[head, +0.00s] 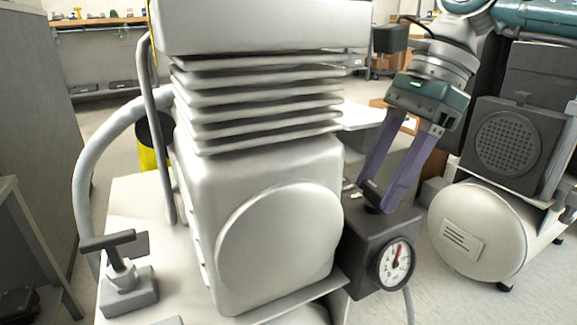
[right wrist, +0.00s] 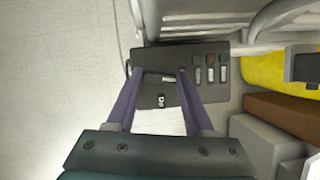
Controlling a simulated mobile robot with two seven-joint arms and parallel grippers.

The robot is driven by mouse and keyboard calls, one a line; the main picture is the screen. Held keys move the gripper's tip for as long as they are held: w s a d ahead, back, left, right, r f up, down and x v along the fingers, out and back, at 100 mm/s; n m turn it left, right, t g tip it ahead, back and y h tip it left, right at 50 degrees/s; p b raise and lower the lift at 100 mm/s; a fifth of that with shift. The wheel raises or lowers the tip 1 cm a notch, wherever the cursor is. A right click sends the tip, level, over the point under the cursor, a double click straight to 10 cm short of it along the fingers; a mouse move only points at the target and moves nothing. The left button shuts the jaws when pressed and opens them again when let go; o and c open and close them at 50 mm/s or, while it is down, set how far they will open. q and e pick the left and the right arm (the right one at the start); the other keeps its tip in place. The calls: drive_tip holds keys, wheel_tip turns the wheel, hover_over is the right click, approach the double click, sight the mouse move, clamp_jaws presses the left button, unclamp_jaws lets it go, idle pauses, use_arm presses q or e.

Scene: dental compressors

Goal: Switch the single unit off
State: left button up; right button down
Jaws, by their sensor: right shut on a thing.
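The single unit is a large pale grey compressor (head: 270,240) with stacked cooling fins and a round front cover, filling the middle of the head view. A dark control box (head: 358,245) with a white dial gauge (head: 396,264) is mounted at its right side. My right gripper (head: 379,200) points down onto the top of this box. In the right wrist view its fingers (right wrist: 159,73) sit on either side of a small dark switch (right wrist: 160,77) on the box's face and are shut on it. The fingers hide part of the switch, and its position is unclear. My left gripper is out of view.
Several small levers (right wrist: 210,68) sit beside the fingers on the box. A second compressor with a white tank (head: 480,230) stands at the right. A T-handled valve (head: 120,270) is at the lower left, and a grey cabinet (head: 40,120) stands at the left edge.

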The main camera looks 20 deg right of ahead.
drive_tip(key=shift+w+n+g, duration=0.1)
drive_tip(key=shift+n+g, duration=0.3)
drive_tip(key=shift+n, duration=0.6)
drive_tip(key=shift+c, duration=1.4)
unclamp_jaws()
drive_tip(key=p+v, duration=0.4)
drive_tip(key=v, duration=0.6)
drive_tip(key=shift+p, duration=0.4)
